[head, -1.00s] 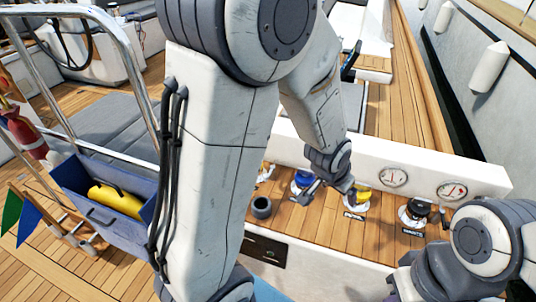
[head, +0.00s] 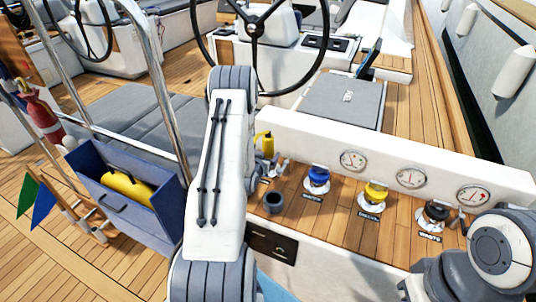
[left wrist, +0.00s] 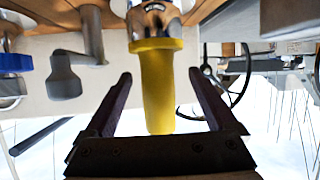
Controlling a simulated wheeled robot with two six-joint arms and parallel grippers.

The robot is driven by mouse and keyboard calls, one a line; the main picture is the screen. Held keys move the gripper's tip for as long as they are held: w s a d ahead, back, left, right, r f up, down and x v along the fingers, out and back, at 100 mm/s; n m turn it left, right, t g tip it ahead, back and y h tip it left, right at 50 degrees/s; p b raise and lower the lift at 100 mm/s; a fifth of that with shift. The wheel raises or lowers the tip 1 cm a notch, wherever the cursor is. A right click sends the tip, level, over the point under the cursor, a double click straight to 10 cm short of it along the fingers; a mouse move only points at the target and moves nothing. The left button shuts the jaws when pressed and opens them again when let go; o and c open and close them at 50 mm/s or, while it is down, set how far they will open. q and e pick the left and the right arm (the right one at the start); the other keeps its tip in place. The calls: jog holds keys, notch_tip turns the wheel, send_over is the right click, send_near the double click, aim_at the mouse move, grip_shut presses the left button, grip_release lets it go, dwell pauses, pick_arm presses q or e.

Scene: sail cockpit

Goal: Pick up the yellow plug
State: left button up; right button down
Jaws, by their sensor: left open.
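In the left wrist view, which is upside down, a yellow plug (left wrist: 157,90) with a wider collar adjoins a chrome fitting (left wrist: 155,20). My left gripper (left wrist: 160,73) is open, its fingers on either side of the yellow plug with gaps showing. In the head view, an upright yellow piece (head: 267,146) shows just right of my left forearm, its lower end partly hidden. I cannot tell for certain that it is the same piece. My left gripper is mostly hidden there behind its arm. My right arm shows at lower right, its gripper out of view.
Blue (head: 317,176), yellow-topped (head: 374,192) and black (head: 436,214) fittings stand along the wooden ledge, with a dark cup (head: 274,202) at left. A white panel with gauges (head: 411,178) rises behind. A grey crank (left wrist: 66,78) is beside the plug in the wrist view.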

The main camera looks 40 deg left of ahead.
aim_at(270, 150)
pick_arm(q)
jog(key=shift+p+x, duration=0.6)
jog(key=shift+x, duration=2.4)
jog(key=shift+d+f, duration=0.15)
jog(key=shift+c, duration=0.3)
grip_shut()
